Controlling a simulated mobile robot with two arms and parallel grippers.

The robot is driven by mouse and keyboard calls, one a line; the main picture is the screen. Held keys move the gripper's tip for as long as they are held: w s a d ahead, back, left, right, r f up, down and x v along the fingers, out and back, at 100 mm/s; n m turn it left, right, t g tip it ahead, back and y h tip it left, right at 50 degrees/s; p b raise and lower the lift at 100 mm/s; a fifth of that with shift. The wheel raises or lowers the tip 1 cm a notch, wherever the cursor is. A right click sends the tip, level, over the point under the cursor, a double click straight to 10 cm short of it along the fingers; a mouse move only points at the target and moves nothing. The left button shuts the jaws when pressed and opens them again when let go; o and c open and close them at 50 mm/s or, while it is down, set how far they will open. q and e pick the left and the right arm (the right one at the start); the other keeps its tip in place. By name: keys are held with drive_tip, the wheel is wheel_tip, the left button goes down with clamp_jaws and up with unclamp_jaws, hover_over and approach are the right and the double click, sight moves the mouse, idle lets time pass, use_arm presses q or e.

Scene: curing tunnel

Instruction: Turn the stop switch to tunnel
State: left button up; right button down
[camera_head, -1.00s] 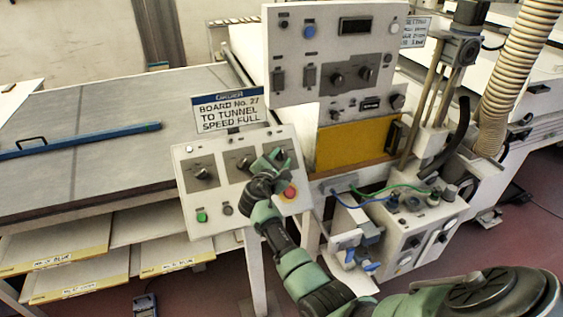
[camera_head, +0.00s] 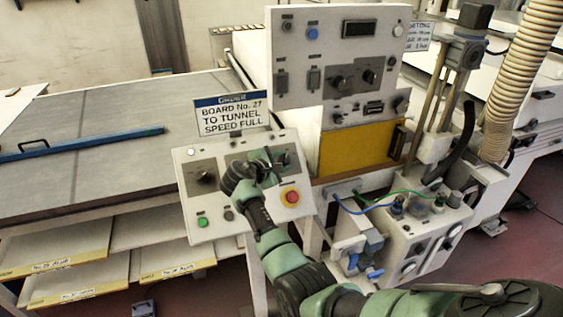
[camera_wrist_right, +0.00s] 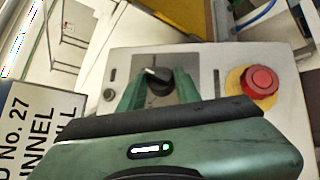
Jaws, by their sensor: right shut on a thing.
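A light grey control box (camera_head: 247,225) stands in front of the tunnel. My right gripper (camera_head: 274,157) is over its upper right part, seen from above in the head view. In the right wrist view its two green fingers (camera_wrist_right: 158,92) are on either side of a dark rotary switch (camera_wrist_right: 157,77) with a white pointer. The gripper is shut on this switch. The pointer slants to the upper left in that view. The switch's label cannot be read. My left gripper is not in view.
A red stop button (camera_head: 291,197) on a yellow ring is close beside the gripper; it also shows in the wrist view (camera_wrist_right: 261,81). A dark knob (camera_head: 207,178) and a green button (camera_head: 202,221) are at left. A sign (camera_head: 233,115) stands behind the box.

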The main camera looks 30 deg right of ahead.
drive_tip(key=shift+r, duration=0.1)
drive_tip(key=c, duration=1)
unclamp_jaws()
drive_tip(key=shift+d, duration=0.1)
drive_tip(key=b+v, duration=0.2)
drive_tip(key=v, duration=0.5)
drive_tip(key=shift+s+a, duration=0.2)
drive_tip(key=shift+a, duration=0.15)
